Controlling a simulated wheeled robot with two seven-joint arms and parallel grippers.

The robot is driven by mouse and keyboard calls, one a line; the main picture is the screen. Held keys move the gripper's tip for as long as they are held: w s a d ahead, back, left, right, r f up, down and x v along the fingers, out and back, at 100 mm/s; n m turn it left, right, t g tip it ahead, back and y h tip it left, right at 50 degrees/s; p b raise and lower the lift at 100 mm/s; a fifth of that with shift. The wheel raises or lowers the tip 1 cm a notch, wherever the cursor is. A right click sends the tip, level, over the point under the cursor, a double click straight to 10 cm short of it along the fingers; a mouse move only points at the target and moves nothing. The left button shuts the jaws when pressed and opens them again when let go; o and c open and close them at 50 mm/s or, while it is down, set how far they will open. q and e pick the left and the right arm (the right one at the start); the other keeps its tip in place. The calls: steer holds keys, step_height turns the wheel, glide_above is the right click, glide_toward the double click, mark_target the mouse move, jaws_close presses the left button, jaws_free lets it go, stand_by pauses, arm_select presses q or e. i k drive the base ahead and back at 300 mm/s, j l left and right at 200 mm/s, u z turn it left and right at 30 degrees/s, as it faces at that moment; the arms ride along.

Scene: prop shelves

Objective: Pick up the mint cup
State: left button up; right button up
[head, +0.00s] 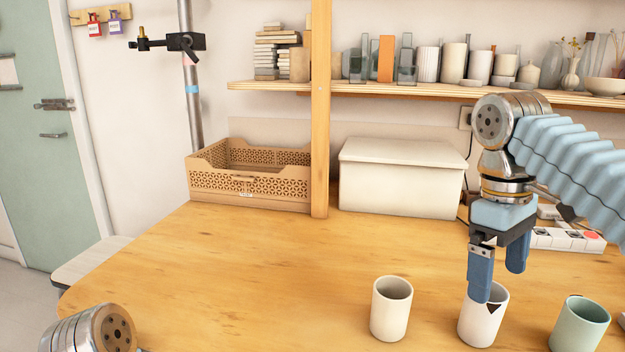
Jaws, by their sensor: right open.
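The mint cup (580,327) stands upright on the wooden table at the lower right, its lower part cut off by the frame edge. My right gripper (497,286) points down, open, to the left of the mint cup and apart from it. Its near finger overlaps the rim of a white cup with a dark triangle mark (476,327); I cannot tell if it is inside, in front of or above that cup. My left gripper is not in view; only a link of my left arm shows at the lower left.
A plain cream cup (391,310) stands left of the marked cup. A tan crate (250,187) and a white lidded box (400,184) stand at the back, with a wooden post (320,120) between. A power strip (562,240) lies behind the cups. The table's left middle is clear.

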mark_target(577, 331)
steer(key=k+j, duration=0.85)
